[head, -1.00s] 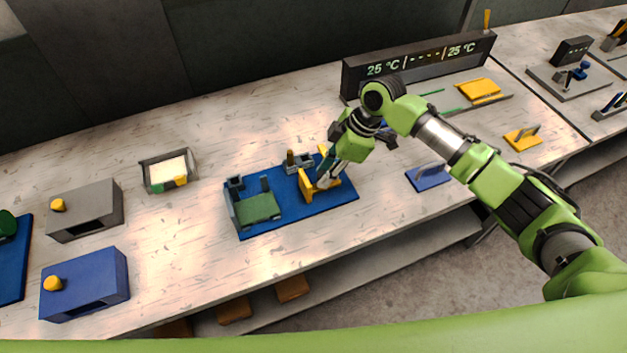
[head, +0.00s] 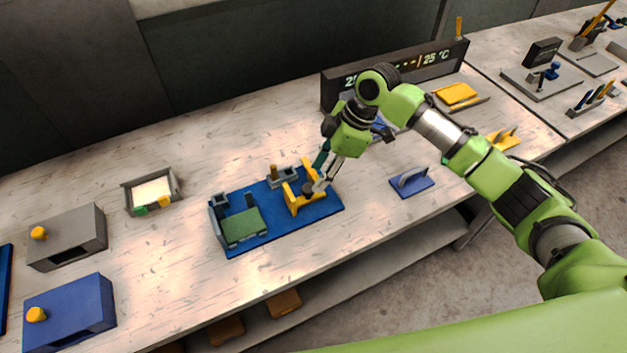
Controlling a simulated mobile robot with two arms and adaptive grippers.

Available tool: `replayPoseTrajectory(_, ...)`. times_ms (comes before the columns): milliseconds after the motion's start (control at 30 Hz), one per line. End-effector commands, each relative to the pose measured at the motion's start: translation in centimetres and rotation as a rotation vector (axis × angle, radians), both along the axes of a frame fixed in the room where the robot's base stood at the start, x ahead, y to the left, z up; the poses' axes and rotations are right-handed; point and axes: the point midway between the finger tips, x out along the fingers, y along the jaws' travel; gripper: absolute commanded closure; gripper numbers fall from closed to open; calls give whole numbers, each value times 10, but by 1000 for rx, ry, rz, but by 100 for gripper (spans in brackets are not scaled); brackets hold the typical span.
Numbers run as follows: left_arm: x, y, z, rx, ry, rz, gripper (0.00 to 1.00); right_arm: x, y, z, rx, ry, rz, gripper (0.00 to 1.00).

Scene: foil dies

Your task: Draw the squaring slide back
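The blue fixture board (head: 265,240) lies on the bench left of my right arm. My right gripper (head: 318,178) reaches down just right of the knob. Its fingers look apart, and I see nothing held. Whether a fingertip touches the knob or slide is unclear. My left gripper is not in view.
A grey box (head: 75,240) and a blue box (head: 80,305) with yellow knobs stand at left. A small tray (head: 130,200) stands behind the board. A blue handled plate (head: 412,183) lies at right, and a dark display (head: 395,72) stands behind.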

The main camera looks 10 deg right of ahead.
Motion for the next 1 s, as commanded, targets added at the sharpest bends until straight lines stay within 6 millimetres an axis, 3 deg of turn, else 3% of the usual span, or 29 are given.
replayPoseTrajectory(200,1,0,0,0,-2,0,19,-1,-17,42,2,-1,1,61)
replayPoseTrajectory(400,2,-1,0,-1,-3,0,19,-3,-25,61,1,1,3,61)
replayPoseTrajectory(1000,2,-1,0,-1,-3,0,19,-3,-26,65,2,2,3,61)
